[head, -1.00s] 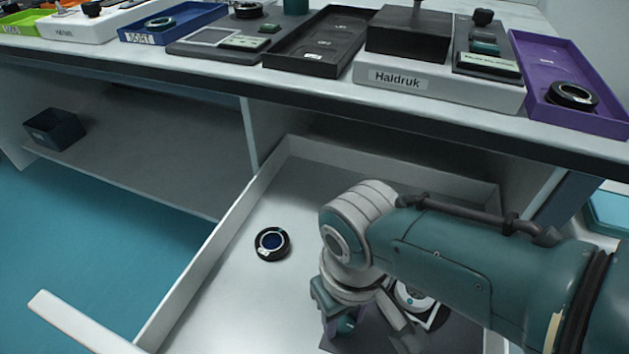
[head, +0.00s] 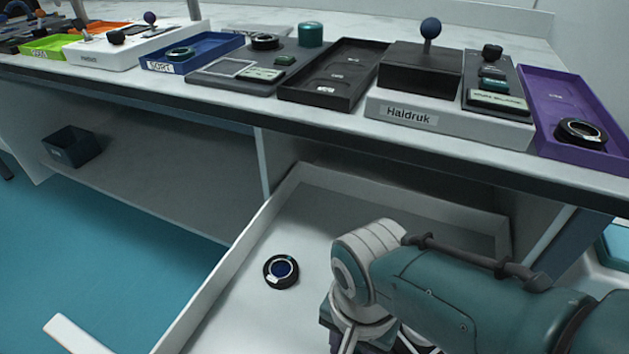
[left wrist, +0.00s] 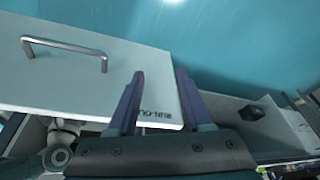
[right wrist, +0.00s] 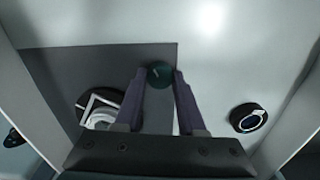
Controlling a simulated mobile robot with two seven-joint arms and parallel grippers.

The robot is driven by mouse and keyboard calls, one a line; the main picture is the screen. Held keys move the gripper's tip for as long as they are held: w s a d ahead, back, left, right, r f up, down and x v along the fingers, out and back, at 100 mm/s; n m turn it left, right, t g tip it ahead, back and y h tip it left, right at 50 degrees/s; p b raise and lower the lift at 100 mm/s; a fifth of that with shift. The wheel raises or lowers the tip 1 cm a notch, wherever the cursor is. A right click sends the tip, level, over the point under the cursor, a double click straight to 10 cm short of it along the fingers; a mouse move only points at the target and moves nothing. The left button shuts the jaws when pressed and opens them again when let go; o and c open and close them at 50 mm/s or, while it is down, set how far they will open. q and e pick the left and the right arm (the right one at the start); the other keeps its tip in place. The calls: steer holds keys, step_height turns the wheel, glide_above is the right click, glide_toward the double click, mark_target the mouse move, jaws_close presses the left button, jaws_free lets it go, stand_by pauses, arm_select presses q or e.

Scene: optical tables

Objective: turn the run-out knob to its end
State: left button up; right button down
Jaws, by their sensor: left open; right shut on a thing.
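The run-out knob (right wrist: 159,74) is a round dark green knob on a dark grey plate (right wrist: 110,60) inside the open drawer. In the right wrist view, my right gripper (right wrist: 157,84) is shut on it, a finger on either side. In the head view, my right arm reaches into the drawer; its fingers and the knob are out of sight below the lower edge. My left gripper (left wrist: 159,76) is open and empty. In the left wrist view it appears over the white drawer front (left wrist: 75,75), which bears a bar handle (left wrist: 65,46) and a "RUN-OUT" label (left wrist: 155,113).
A black ring-shaped part (head: 282,271) lies loose on the drawer floor and also shows in the right wrist view (right wrist: 248,117). Another ring part with a white square frame (right wrist: 102,109) sits on the plate. Drawer walls (head: 225,255) surround the arm. The tabletop above carries trays and devices.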

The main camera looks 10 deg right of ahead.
steer(key=m, duration=0.4)
steer(key=shift+m, duration=0.4)
stand_by(0.4)
steer(key=c, duration=0.5)
jaws_free()
step_height(320, 180, up, 10)
steer(key=p, duration=0.8)
steer(key=shift+p, duration=0.3)
